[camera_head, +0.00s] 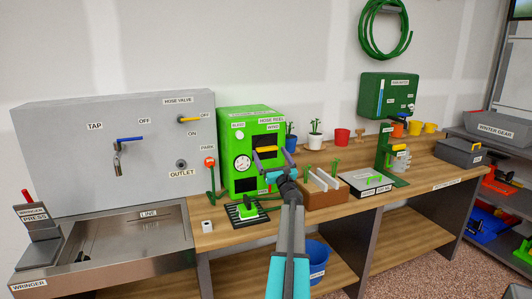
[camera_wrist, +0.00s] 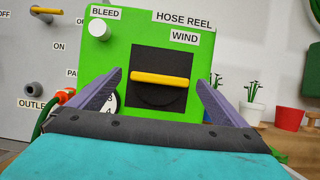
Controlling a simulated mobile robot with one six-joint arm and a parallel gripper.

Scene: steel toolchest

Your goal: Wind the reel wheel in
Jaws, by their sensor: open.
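The hose reel box (camera_head: 238,120) is green and stands on the bench; in the wrist view its face (camera_wrist: 135,35) fills the middle. The reel wheel shows as a yellow bar (camera_wrist: 160,79) across a dark disc (camera_wrist: 158,97) in a black square opening under the WIND label. In the head view the yellow bar (camera_head: 266,149) is also visible. My gripper (camera_wrist: 159,80) is open, one purple finger on each side of the bar in the wrist view, with nothing between them. In the head view my gripper (camera_head: 268,168) is in front of the box; contact cannot be told.
A white BLEED knob (camera_wrist: 98,29) is at the box's upper left. The PARK post (camera_head: 210,175) stands left of the box, a green block on a black mat (camera_head: 245,210) in front. Potted plants (camera_head: 315,140) and a brown planter (camera_head: 325,197) are to the right.

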